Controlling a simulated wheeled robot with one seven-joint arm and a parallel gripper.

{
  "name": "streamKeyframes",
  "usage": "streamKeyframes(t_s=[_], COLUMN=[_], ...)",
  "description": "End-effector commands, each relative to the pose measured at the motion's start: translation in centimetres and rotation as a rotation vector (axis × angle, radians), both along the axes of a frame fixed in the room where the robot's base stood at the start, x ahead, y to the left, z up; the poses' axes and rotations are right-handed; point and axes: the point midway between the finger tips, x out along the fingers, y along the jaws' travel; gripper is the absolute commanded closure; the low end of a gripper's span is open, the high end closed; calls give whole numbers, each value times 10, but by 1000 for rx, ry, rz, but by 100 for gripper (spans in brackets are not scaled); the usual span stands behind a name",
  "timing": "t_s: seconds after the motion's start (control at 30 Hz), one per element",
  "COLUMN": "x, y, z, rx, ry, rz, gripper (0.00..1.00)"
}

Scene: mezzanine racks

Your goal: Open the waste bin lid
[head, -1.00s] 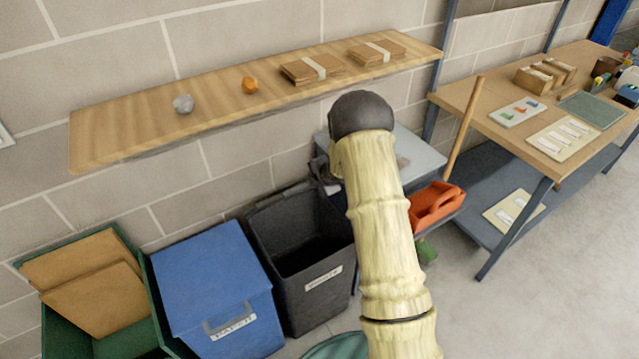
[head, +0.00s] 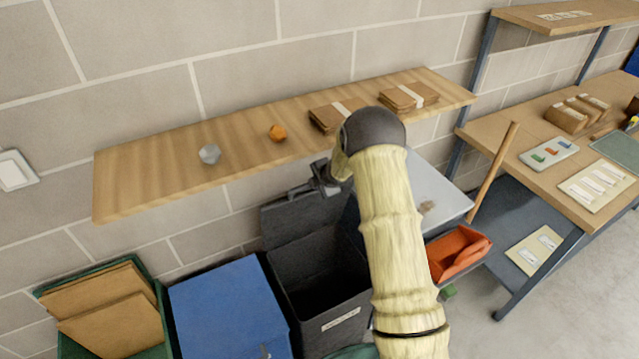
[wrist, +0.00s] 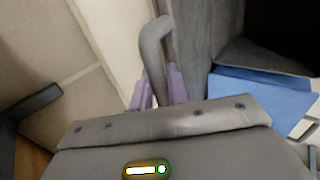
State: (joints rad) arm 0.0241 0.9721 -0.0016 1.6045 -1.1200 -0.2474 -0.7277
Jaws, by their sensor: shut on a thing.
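The waste bin (head: 335,316) is dark grey with a white label on its front, and its black inside shows. Its lid (head: 300,216) is raised and stands up at the back, towards the wall. My gripper (head: 308,188) is at the lid's upper edge, below the wall shelf. In the wrist view my gripper's purple fingers (wrist: 158,92) are closed around the dark curved handle (wrist: 152,42) of the lid. The lid's grey face (wrist: 193,40) shows beside it. The arm hides the bin's right side.
A blue bin (head: 228,305) with its lid down stands left of the waste bin. A green bin (head: 150,352) holds cardboard. The wooden shelf (head: 150,190) overhangs close above my gripper. A grey table (head: 440,190) and orange tray (head: 470,258) are at right.

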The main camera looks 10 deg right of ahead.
Motion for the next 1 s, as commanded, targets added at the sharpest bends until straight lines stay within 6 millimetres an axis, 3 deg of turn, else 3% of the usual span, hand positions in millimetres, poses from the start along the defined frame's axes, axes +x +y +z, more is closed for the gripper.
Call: streamKeyframes(t_s=[0.4,0.43,0.5,1.0], x=[1,1,1,-4], y=[3,3,3,2], z=[1,1,1,6], rx=[-5,-5,-5,-3], ry=[-1,-1,-1,-1], rz=[3,3,3,2], gripper=[100,80,66,66])
